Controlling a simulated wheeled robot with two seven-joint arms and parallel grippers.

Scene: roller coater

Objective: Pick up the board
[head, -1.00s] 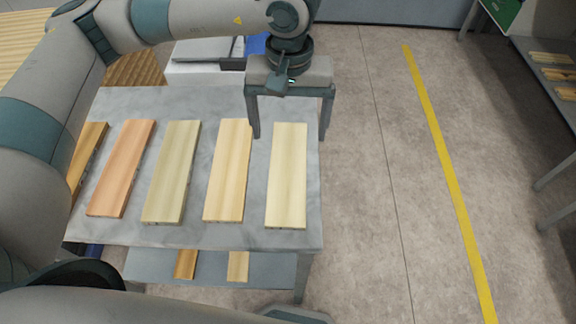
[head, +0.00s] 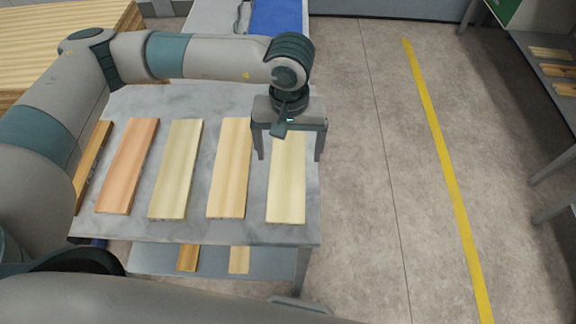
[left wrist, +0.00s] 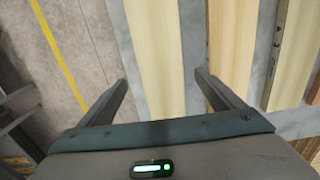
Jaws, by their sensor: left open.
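Several boards lie side by side on a grey table (head: 262,232). The rightmost is a pale cream board (head: 287,197); it also shows in the left wrist view (left wrist: 155,45). To its left lie a light wood board (head: 230,180), a greenish-tan board (head: 175,175), a reddish board (head: 127,170) and a darker brown board (head: 90,170). My left gripper (head: 288,159) is open and empty over the far part of the cream board. In the left wrist view its fingers (left wrist: 162,82) appear on either side of that board. Their exact height above the table is unclear. My right gripper is not in view.
More wood pieces (head: 239,259) lie on the lower shelf (head: 210,262). A stack of wood (head: 60,45) and a blue-topped surface (head: 278,17) stand behind the table. Open floor with a yellow line (head: 440,150) lies right; another table with boards (head: 553,70) is at far right.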

